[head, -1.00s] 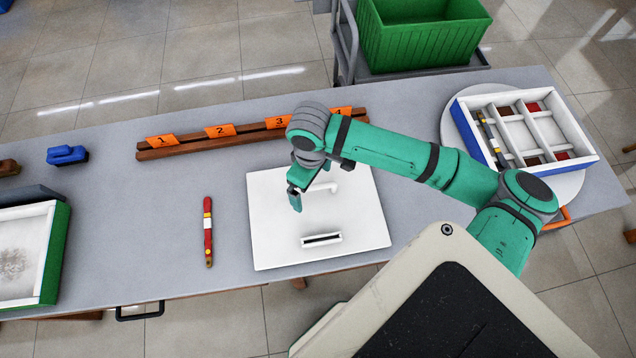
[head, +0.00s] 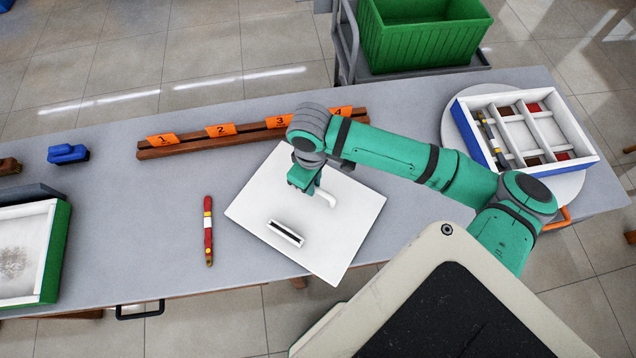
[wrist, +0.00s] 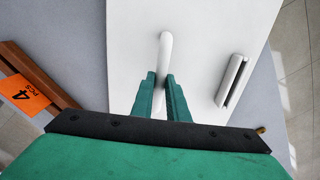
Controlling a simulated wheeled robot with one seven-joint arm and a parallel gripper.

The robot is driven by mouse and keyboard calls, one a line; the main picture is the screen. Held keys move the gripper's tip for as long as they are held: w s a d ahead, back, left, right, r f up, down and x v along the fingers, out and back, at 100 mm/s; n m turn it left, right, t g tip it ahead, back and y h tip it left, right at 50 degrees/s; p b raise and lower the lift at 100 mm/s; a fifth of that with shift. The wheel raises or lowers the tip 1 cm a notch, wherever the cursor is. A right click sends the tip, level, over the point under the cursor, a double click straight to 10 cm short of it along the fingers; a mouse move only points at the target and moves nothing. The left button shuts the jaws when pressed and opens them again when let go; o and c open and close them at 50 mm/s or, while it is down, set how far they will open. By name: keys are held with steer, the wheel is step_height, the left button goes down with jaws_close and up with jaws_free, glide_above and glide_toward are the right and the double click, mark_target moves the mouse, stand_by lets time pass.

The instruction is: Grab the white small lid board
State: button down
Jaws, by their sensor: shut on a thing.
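The white lid board (head: 345,235) is a flat square panel with a white handle (head: 326,198) and a dark slot (head: 286,233) in a raised white frame. It lies turned at an angle near the front edge of the table, with one corner past that edge. I cannot tell whether it touches the table. My gripper (head: 313,190) is shut on the board's handle. The wrist view shows the green fingertips (wrist: 161,82) on both sides of the handle bar (wrist: 165,45), with the slot piece (wrist: 232,80) to their right.
A red, white and yellow stick (head: 208,230) lies left of the board. A wooden rack with orange number tags (head: 220,130) runs behind it. A divided white and blue tray (head: 522,130) is at right. A green-sided box (head: 53,255) and blue brush (head: 67,154) are at left.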

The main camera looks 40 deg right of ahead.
steer(key=shift+r, duration=0.15)
steer(key=shift+r, duration=1.8)
